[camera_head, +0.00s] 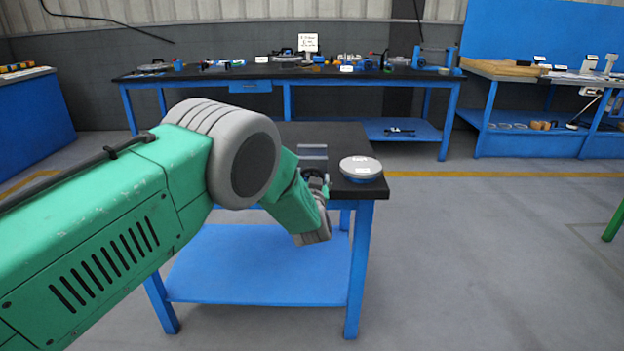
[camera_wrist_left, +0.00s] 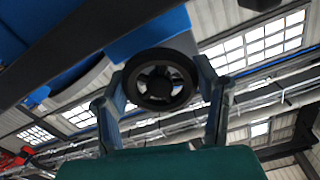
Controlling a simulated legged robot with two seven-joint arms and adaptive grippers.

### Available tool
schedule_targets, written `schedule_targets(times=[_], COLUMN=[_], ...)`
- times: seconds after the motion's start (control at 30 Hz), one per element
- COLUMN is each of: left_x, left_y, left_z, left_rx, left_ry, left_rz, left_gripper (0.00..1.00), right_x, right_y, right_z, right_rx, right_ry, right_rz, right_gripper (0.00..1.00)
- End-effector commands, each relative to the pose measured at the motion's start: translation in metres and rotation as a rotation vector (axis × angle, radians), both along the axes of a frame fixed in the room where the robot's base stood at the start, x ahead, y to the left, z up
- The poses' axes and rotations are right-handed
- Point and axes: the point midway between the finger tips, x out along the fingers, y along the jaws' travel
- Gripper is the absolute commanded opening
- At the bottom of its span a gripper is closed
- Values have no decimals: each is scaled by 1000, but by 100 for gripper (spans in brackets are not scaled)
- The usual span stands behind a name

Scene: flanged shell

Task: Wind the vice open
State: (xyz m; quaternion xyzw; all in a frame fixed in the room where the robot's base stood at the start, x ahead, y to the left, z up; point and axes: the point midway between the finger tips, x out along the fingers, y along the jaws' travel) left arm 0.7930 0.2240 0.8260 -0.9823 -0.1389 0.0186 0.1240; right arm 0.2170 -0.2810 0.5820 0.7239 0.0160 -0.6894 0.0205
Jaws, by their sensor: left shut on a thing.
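The vice (camera_head: 312,153) is at the front edge of the small dark-topped table, and its grey jaw plate shows above my arm. Its black spoked handwheel (camera_wrist_left: 160,82) fills the middle of the left wrist view, in front of a blue block. My left gripper (camera_head: 319,184) is at the table's front edge by the vice, mostly hidden by my green wrist. In the left wrist view my left gripper (camera_wrist_left: 161,78) has one finger on each side of the handwheel and is shut on its rim. The jaw gap cannot be made out. My right gripper is out of view.
A round white-topped shell (camera_head: 361,167) sits on the table's right corner, close to the vice. The small table (camera_head: 345,137) has a blue frame and lower shelf. A long bench (camera_head: 215,75) with tools stands behind.

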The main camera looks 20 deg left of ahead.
Motion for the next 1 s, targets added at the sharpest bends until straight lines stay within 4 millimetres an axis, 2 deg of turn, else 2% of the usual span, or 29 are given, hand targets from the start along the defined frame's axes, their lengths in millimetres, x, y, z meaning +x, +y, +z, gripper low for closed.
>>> schedule_targets(times=[0.13,0.17,0.2,0.47,0.63,0.77,1.0], left_x=[-1,-1,-1,0,-10,-30,-78], left_y=[-2,-3,-2,-1,-5,-11,-25], left_z=[-2,-2,-2,0,0,0,-2], left_rx=[-1,-1,-2,-1,0,0,1], left_ry=[5,4,4,0,1,3,5], left_rz=[-4,-4,-4,-2,-3,-3,-4], left_gripper=[26,66,77,77,77,77,77], right_x=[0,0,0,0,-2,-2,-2], right_y=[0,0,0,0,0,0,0], right_z=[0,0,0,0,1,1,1], right_rx=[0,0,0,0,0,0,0], right_ry=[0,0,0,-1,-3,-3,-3], right_rz=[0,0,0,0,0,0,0], right_gripper=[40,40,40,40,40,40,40])
